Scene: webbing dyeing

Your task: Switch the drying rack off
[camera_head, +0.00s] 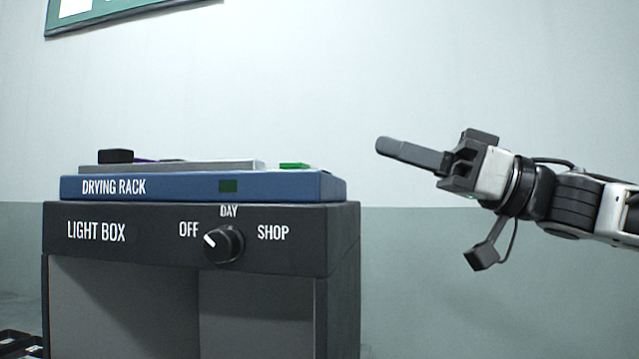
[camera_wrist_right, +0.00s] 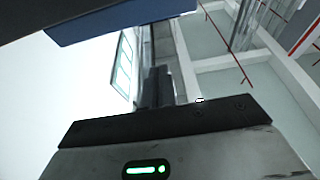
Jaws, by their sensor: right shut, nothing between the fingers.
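The drying rack (camera_head: 200,187) is a flat blue unit with a white label, lying on top of the light box. A green button-like piece (camera_head: 294,165) sits on its top near the right end. In the right wrist view the gripper fingers (camera_wrist_right: 160,86) show in the middle, and a blue edge of the rack (camera_wrist_right: 120,20) crosses the top. My left gripper is not in view.
The light box (camera_head: 140,232) under the rack has a knob (camera_head: 224,243) with its white mark toward OFF. A grey plate (camera_head: 190,167) and a small black block (camera_head: 116,156) are on the rack's top. The space between gripper and rack is clear.

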